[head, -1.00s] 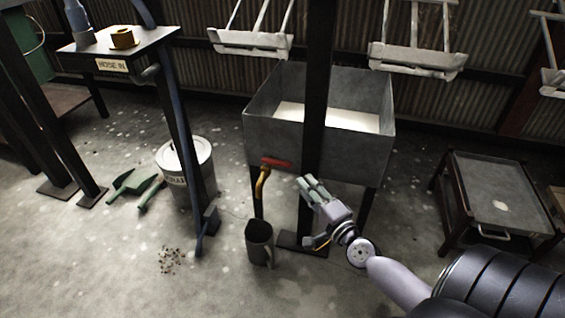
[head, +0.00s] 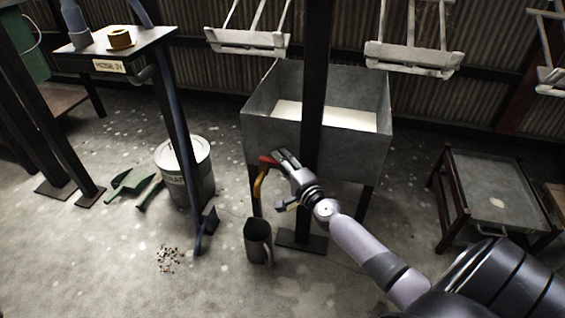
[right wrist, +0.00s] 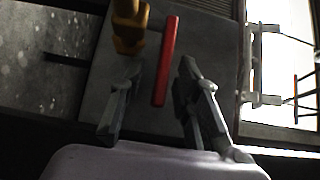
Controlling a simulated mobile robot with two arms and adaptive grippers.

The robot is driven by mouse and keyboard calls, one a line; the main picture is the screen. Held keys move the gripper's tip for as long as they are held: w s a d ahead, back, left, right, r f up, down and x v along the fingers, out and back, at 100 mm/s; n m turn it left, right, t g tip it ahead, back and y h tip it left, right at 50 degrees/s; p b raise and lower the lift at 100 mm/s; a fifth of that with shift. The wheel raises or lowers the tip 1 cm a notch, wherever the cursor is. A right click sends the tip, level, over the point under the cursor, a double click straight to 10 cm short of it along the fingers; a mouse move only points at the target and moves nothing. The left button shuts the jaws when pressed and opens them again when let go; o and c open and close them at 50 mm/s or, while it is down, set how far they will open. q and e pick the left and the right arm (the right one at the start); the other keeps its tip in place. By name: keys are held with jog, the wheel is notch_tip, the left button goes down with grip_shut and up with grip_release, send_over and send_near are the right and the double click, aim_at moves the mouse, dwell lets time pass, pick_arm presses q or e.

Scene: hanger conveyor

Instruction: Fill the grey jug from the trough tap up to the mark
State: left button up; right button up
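The grey jug (head: 258,243) stands upright on the floor below the trough tap. Its inside is dark, and I cannot make out a mark or any water in it. The brass tap (head: 258,187) juts from the front of the grey trough (head: 268,137), with its spout bent down and a red lever (head: 265,161) on top. My right gripper (head: 279,156) is at the lever's right end. In the right wrist view its two fingers (right wrist: 158,75) are open, one on each side of the red lever (right wrist: 166,50), apparently not closed on it. My left gripper is not in view.
A dark post (head: 314,90) stands in front of the trough. A labelled bin (head: 200,170), a green dustpan (head: 130,182) and spilled bits (head: 169,259) are on the left. A low metal table (head: 490,190) stands right. White hangers (head: 412,56) hang above.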

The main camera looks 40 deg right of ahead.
jog(key=shift+c, duration=0.6)
grip_shut()
